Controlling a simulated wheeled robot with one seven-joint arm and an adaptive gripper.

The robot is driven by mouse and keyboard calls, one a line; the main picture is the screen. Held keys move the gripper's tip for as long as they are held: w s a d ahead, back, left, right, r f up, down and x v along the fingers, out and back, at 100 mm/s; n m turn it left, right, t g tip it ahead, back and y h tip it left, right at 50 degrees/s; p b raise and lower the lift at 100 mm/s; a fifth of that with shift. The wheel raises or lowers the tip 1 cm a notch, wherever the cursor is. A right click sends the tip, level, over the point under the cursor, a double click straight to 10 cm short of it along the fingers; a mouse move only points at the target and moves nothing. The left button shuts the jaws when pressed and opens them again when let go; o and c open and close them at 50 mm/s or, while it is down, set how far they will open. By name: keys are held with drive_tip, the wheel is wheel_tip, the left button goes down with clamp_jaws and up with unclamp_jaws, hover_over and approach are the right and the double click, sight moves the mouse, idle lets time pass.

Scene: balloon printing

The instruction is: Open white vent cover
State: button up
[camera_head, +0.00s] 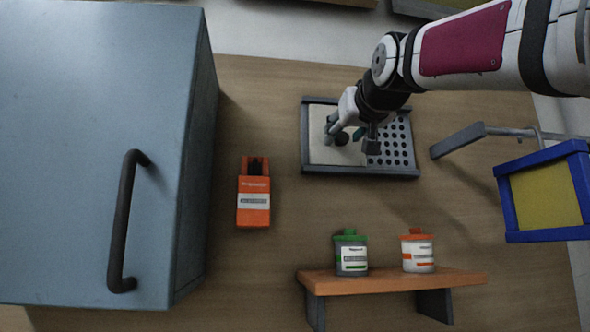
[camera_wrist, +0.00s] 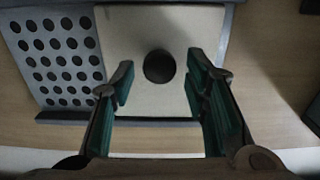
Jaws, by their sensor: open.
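The white vent cover (camera_head: 323,150) is a pale panel on the left part of a grey perforated tray (camera_head: 398,174). It also shows in the wrist view as a cream panel (camera_wrist: 126,40) with a round black knob (camera_wrist: 159,66) near its middle. Rows of dark holes show beside the panel, so that part of the tray is uncovered. My gripper (camera_head: 345,136) is above the panel. In the wrist view my gripper (camera_wrist: 158,88) is open, with its green-padded fingers on either side of the knob and nothing held between them. I cannot tell how high the fingertips are above it.
A blue-grey cabinet (camera_head: 90,120) with a black handle stands at the left. An orange box (camera_head: 253,205) lies near it. A small wooden shelf (camera_head: 385,281) carries a green-lidded bottle (camera_head: 351,256) and an orange-lidded bottle (camera_head: 417,254). A blue-framed yellow panel (camera_head: 545,195) hangs at right.

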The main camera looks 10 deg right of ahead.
drive_tip(key=s, duration=1.2)
idle(0.5)
wheel_tip(320, 180, down, 16)
drive_tip(key=g, duration=0.4)
drive_tip(key=s+f+g, duration=0.2)
drive_tip(key=s+f, duration=0.3)
drive_tip(key=f, duration=0.7)
drive_tip(key=s+f+g, duration=0.3)
drive_tip(key=s+f, duration=0.3)
drive_tip(key=f, duration=0.6)
drive_tip(key=s+f+g, duration=0.3)
drive_tip(key=s+f, duration=0.2)
drive_tip(key=f, duration=0.7)
drive_tip(key=shift+s, duration=0.3)
drive_tip(key=shift+a, duration=0.1)
